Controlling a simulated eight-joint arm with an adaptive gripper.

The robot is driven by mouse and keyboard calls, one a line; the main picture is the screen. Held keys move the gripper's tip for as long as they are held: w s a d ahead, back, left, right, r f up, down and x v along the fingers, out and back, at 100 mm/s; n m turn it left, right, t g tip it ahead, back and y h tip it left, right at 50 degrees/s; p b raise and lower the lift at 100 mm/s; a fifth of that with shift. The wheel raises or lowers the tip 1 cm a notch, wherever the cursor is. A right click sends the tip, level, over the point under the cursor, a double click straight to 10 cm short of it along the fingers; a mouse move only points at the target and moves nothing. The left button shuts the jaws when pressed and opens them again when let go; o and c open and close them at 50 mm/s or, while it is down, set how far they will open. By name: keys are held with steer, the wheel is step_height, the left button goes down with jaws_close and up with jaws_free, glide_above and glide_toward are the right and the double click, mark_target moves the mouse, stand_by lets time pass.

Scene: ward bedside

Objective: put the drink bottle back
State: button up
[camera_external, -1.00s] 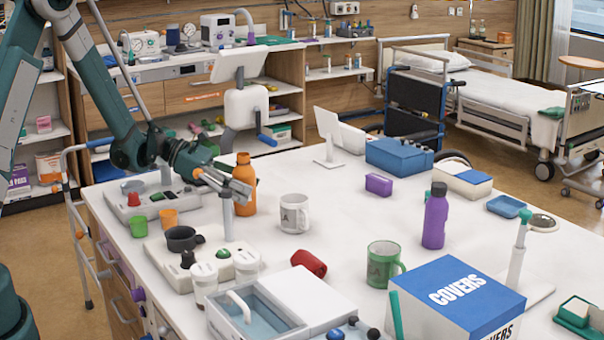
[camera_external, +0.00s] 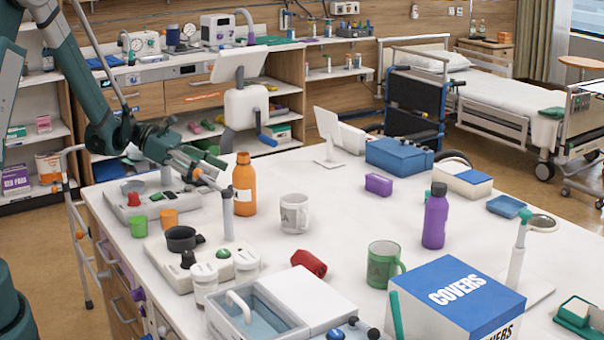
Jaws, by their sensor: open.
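An orange bottle (camera_external: 244,184) with an orange cap and a pale label stands upright on the white table, left of the white mug. A purple bottle (camera_external: 435,216) with a dark cap stands upright further right. I cannot tell from the picture which one is the drink bottle. My gripper (camera_external: 220,184) is open, just left of the orange bottle at about its mid height in the picture. Its jaws look empty, and the bottle's left edge shows beside them. Whether a fingertip touches the bottle is hard to tell.
A white mug (camera_external: 294,214) stands right of the orange bottle. A grey post (camera_external: 228,216) rises from the device in front of the gripper.

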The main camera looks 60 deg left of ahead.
steer(key=shift+v, duration=0.95)
steer(key=shift+r, duration=0.1)
